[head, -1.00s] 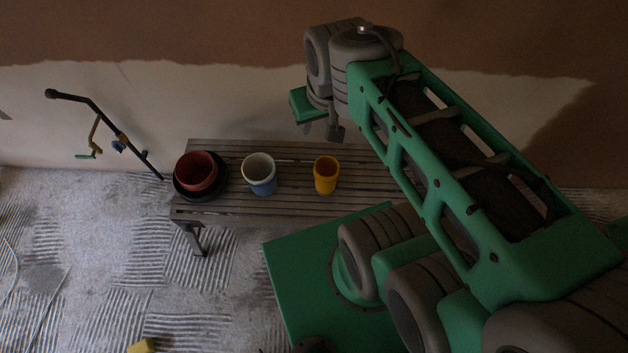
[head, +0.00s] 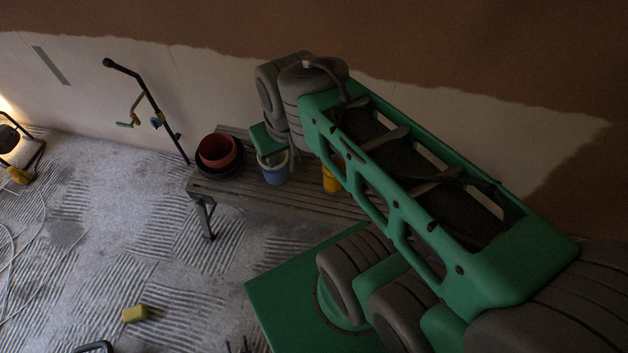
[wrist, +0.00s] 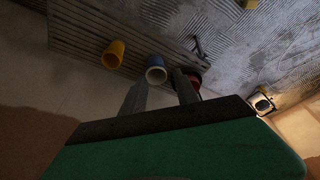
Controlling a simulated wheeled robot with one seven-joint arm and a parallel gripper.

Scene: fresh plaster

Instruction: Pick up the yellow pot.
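The yellow pot (head: 329,181) stands on the slatted bench (head: 290,203), partly hidden by my arm in the head view. In the wrist view the yellow pot (wrist: 114,54) is whole, left of the fingers. A blue pot (head: 276,175) with a pale inside stands left of it on the bench. My gripper (head: 281,160) is open and empty, with its fingers over or near the blue pot; exact height is unclear. In the wrist view the blue pot (wrist: 155,72) shows between and beyond the fingertips (wrist: 161,80), apart from the yellow pot.
A red pot (head: 216,149) in a black dish stands at the bench's left end; one finger partly covers it in the wrist view. A black pole (head: 147,94) leans at the wall. A yellow block (head: 134,313) lies on the floor.

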